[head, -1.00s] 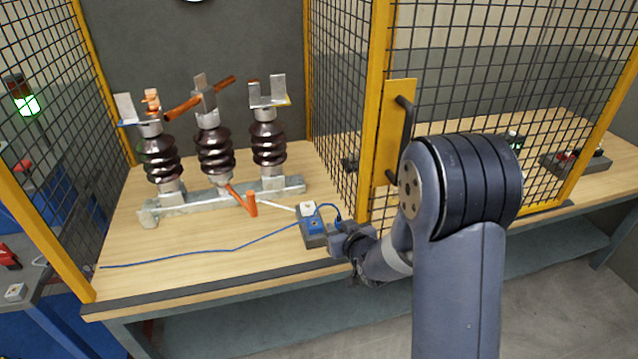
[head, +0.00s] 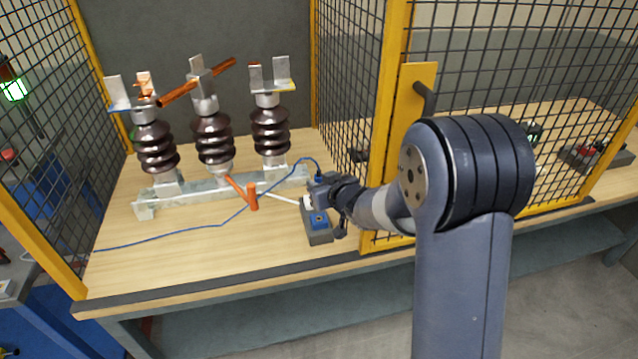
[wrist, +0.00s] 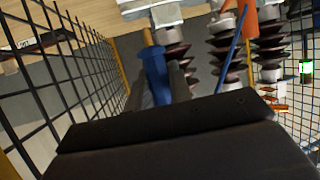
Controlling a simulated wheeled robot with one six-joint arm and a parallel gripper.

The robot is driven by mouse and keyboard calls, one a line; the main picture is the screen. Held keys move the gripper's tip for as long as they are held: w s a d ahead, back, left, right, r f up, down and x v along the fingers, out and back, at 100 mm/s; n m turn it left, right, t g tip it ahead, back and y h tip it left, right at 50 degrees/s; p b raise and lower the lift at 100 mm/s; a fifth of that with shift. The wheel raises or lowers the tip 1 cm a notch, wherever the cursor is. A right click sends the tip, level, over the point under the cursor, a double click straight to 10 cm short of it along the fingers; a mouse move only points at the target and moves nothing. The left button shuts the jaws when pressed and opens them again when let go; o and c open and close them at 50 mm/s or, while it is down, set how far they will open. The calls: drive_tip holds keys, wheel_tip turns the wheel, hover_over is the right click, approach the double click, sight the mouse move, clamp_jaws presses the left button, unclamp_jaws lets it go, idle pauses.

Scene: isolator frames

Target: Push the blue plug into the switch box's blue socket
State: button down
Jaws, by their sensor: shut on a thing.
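The switch box (head: 320,236) is a small dark grey box on the bench. In the wrist view the blue plug (wrist: 155,76) stands beyond the dark jaw. The plug is apart from the socket.
Three brown insulators (head: 213,140) on a metal rail stand behind and left of the box. A yellow-framed mesh door (head: 396,120) is close at right. The bench's front left (head: 190,265) is clear apart from the cable.

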drive_tip(key=shift+f+b, duration=2.4)
drive_tip(key=shift+f, duration=0.5)
drive_tip(key=shift+f+b, duration=1.05)
drive_tip(key=shift+f, duration=0.4)
drive_tip(key=c, duration=1.2)
unclamp_jaws()
wheel_tip(320, 180, up, 10)
drive_tip(key=p, duration=0.4)
